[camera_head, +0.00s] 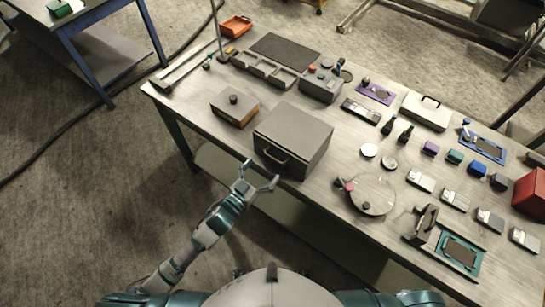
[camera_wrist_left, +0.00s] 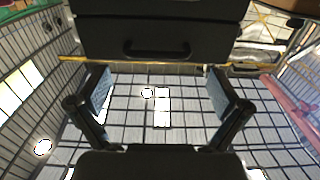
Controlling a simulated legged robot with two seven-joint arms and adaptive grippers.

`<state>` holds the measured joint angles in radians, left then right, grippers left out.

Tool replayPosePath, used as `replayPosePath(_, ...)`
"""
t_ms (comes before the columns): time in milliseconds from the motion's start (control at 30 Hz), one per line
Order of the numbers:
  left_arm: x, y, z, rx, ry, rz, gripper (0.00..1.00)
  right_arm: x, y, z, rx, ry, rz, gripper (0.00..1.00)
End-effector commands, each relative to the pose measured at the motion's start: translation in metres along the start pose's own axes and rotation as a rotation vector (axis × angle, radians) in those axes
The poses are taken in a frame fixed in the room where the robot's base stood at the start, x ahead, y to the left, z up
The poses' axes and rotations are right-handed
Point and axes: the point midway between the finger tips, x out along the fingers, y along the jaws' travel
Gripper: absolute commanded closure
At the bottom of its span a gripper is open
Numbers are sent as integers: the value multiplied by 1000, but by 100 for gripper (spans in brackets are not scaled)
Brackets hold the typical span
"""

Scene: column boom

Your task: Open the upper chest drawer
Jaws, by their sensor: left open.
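The grey chest (camera_head: 293,138) stands at the near edge of the workbench. A dark bar handle (camera_head: 274,155) is on its front, and the drawer front looks flush with the body. My right gripper is out of view.
Several small blocks and fixtures fill the right of the workbench (camera_head: 330,170). Floor in front of the bench is clear.

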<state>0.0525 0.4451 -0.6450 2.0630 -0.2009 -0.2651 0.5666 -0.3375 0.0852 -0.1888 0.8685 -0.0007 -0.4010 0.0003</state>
Motion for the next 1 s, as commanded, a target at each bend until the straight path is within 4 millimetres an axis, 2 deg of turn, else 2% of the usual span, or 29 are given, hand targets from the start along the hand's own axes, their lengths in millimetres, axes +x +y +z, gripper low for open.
replayPosePath(100,25,0,-1,1,2,0,0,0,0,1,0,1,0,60)
replayPosePath(300,49,0,0,1,0,-1,0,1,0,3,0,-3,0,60)
replayPosePath(667,55,0,0,0,0,0,0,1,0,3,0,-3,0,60)
replayPosePath(767,55,0,0,0,0,0,20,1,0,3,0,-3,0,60)
replayPosePath(967,55,0,0,1,-1,-1,70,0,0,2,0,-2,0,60)
replayPosePath(1000,55,-1,0,1,-1,-2,70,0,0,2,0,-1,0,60)
